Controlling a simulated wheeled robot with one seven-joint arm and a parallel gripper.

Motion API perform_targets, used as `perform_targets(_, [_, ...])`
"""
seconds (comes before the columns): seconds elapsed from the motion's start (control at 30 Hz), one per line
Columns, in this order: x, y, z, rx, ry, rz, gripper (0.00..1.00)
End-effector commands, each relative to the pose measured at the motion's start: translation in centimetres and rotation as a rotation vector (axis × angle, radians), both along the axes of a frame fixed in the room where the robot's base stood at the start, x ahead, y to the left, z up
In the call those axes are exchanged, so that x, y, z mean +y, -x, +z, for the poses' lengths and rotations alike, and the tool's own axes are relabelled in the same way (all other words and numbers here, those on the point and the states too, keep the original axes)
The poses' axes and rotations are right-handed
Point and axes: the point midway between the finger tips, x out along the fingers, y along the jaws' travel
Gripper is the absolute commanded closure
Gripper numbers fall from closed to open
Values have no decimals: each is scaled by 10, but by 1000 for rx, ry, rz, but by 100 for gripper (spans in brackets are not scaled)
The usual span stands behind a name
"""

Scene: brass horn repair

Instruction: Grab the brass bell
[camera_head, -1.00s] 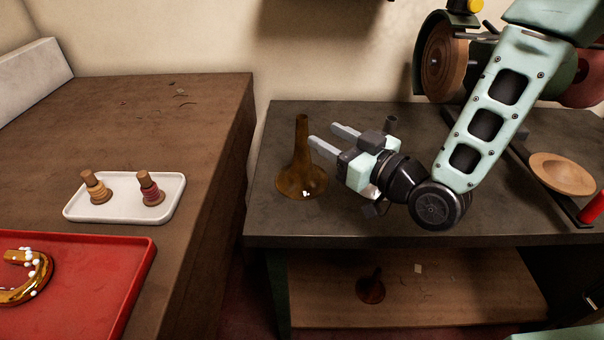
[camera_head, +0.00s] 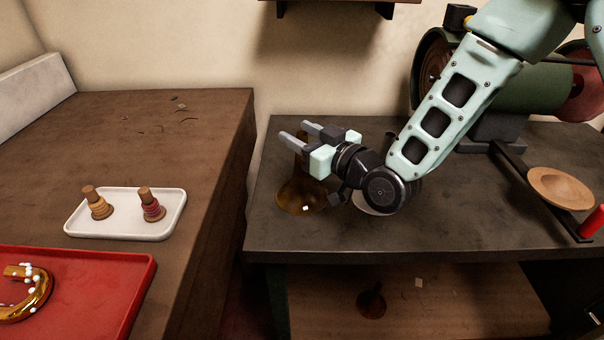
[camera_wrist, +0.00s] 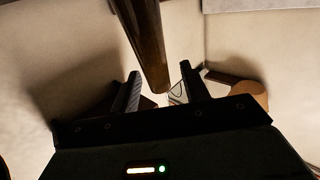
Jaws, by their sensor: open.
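The brass bell (camera_head: 303,199) stands on the dark workbench, flared end down and narrow neck up, in the head view. My gripper (camera_head: 294,131) is open and level at the height of the neck's upper part. It hides part of the neck in the head view. In the wrist view, the bell's brown neck (camera_wrist: 150,45) shows between the two open fingers of my gripper (camera_wrist: 160,82), with gaps on both sides. I see no contact with either finger.
The workbench (camera_head: 440,225) has a bench grinder (camera_head: 525,90) at the back right and a wooden bowl (camera_head: 562,187). A pale round thing (camera_head: 373,206) is partly hidden below my wrist. A white tray (camera_head: 125,227) and red tray (camera_head: 100,265) are on the left table.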

Motion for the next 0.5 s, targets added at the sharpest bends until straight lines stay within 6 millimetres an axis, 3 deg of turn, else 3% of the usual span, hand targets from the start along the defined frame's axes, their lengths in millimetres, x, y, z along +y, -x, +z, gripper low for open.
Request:
perform_targets(0.1, [0, 0, 0, 0, 0, 0, 55])
perform_targets(0.27, [0, 0, -1, 0, 0, 0, 96])
perform_targets(0.3, [0, 0, -1, 0, 0, 0, 100])
perform_targets(0.5, [0, 0, 0, -1, 0, 0, 100])
